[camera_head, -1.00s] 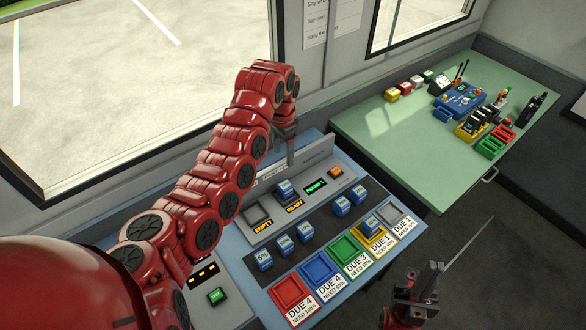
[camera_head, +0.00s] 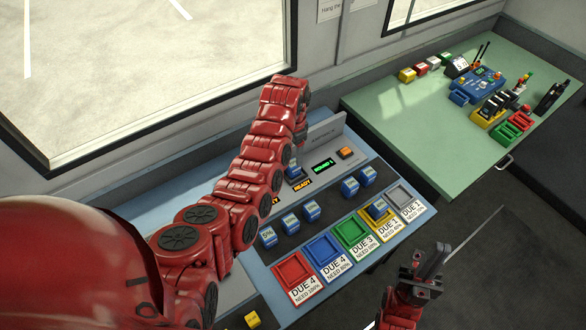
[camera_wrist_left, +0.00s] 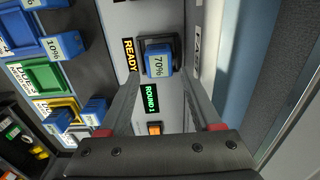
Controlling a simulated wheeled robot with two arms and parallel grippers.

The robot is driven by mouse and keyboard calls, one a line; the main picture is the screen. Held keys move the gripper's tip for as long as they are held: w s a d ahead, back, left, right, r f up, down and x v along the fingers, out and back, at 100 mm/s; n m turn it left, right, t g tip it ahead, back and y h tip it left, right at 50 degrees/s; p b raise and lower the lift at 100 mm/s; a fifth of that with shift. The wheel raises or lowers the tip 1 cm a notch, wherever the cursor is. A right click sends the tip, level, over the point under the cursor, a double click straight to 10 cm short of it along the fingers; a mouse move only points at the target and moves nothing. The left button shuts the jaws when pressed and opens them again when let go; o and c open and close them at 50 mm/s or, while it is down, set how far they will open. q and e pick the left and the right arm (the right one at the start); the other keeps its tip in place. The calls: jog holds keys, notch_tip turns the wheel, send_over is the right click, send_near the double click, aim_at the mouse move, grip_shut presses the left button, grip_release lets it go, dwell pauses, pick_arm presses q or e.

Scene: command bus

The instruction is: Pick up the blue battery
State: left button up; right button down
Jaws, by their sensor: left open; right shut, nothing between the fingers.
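A blue battery marked 70% (camera_wrist_left: 158,64) sits in the charging slot beside the READY sign in the left wrist view. In the head view it (camera_head: 293,166) shows only partly, behind my left arm. My left gripper (camera_wrist_left: 165,88) is open, its fingers reaching down toward the battery from either side; I cannot tell whether they touch it. In the head view its fingers are hidden by the arm. My right gripper (camera_head: 422,280) is shut and empty, off the console's front right. Other blue batteries, such as one marked 10% (camera_wrist_left: 60,45), stand on the console.
Coloured trays, with a red tray (camera_head: 293,271) at the left end, line the console's front edge. A battery sits in the yellow tray (camera_head: 386,224). An orange button (camera_head: 345,153) and a ROUND 1 display are near the slot. A green table (camera_head: 400,110) holds devices at the back right.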

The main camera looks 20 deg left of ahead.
aim_at(293, 162)
pick_arm(q)
jog(key=shift+f, duration=0.15)
notch_tip(293, 162, down, 3)
jog(key=shift+s+f+p, duration=0.1)
jog(key=shift+p, duration=1.15)
jog(key=shift+f, duration=1)
grip_shut()
